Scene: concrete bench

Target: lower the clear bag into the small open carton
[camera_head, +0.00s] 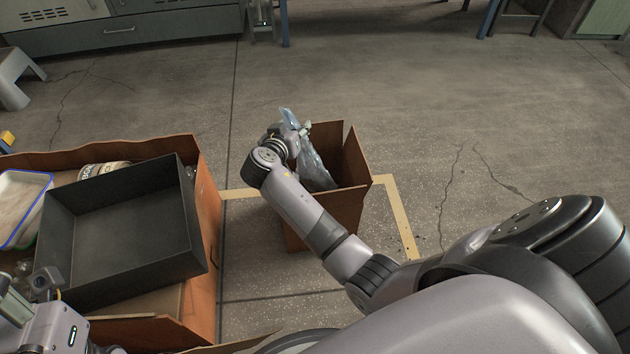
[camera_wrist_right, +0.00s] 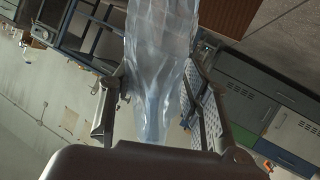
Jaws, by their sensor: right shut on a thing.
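The clear bag (camera_head: 313,166) hangs from my right gripper (camera_head: 297,130) in the head view. Its lower part is inside the small open carton (camera_head: 351,160), below the level of the rim. The gripper is shut on the bag's gathered top, above the carton's left side. The right wrist view shows the bag (camera_wrist_right: 160,50) running out between the two fingers (camera_wrist_right: 158,105). The carton is brown with its top open; whether the bag touches its floor is hidden.
A large brown carton (camera_head: 207,240) stands at the left, holding a dark grey tray (camera_head: 120,225), a blue-rimmed white tray (camera_head: 22,205) and a round tin (camera_head: 100,169). Yellow tape (camera_head: 398,205) marks the floor around the small carton.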

